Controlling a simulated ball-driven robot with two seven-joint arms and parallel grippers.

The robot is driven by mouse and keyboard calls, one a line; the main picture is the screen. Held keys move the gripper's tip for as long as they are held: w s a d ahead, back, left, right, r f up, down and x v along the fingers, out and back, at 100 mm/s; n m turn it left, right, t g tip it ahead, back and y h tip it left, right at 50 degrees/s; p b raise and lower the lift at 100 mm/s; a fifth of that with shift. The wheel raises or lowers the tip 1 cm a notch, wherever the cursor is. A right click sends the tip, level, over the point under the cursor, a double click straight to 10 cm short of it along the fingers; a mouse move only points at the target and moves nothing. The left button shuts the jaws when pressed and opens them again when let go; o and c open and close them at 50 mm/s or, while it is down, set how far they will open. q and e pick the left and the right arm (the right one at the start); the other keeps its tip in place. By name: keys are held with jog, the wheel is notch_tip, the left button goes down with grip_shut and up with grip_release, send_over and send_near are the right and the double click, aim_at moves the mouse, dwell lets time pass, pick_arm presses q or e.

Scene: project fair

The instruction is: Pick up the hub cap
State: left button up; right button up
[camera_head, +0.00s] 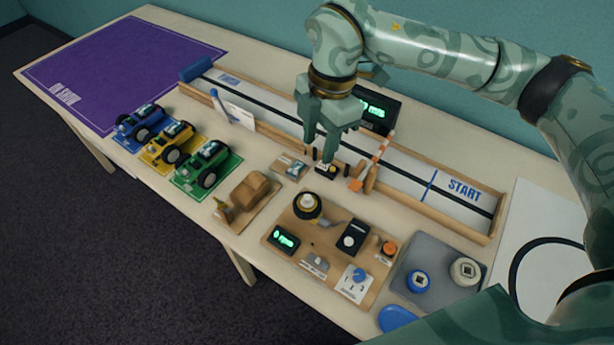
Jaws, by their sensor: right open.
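My right gripper (318,152) points down with its fingers apart, over the wooden edge of the track near the middle of the table. A small dark and yellow piece (328,171) is just below its fingertips; I cannot tell whether they touch it. I cannot tell for sure which thing is the hub cap. Two round parts, one blue (418,281) and one pale (465,271), sit on a grey tray (430,251) to the right. My left gripper is not in view.
A long walled track (463,217) runs across the table with a dark display (378,109) behind it. Blue, yellow and green toy cars (207,162) stand at left. A wooden test board (296,242) stands in front. The purple mat (120,70) is clear.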

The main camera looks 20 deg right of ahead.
jog(key=b, duration=0.2)
send_near(308, 197)
jog(key=f, duration=0.3)
jog(key=shift+s+a+b, duration=0.1)
jog(key=shift+s+b, duration=0.2)
jog(key=shift+b, duration=0.05)
jog(key=shift+a+f, duration=0.15)
jog(key=shift+f, duration=0.2)
jog(key=f, duration=0.1)
jog(key=f+b, duration=0.1)
jog(key=f, duration=0.1)
jog(key=f+b, duration=0.1)
jog(key=f, duration=0.1)
jog(key=shift+w+a, duration=0.25)
jog(key=shift+a, duration=0.15)
jog(key=shift+r, duration=0.15)
jog(key=shift+c, duration=0.9)
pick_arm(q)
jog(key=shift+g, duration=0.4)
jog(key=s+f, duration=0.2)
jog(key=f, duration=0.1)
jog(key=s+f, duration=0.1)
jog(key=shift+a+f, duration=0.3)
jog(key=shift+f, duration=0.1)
pick_arm(e)
grip_shut()
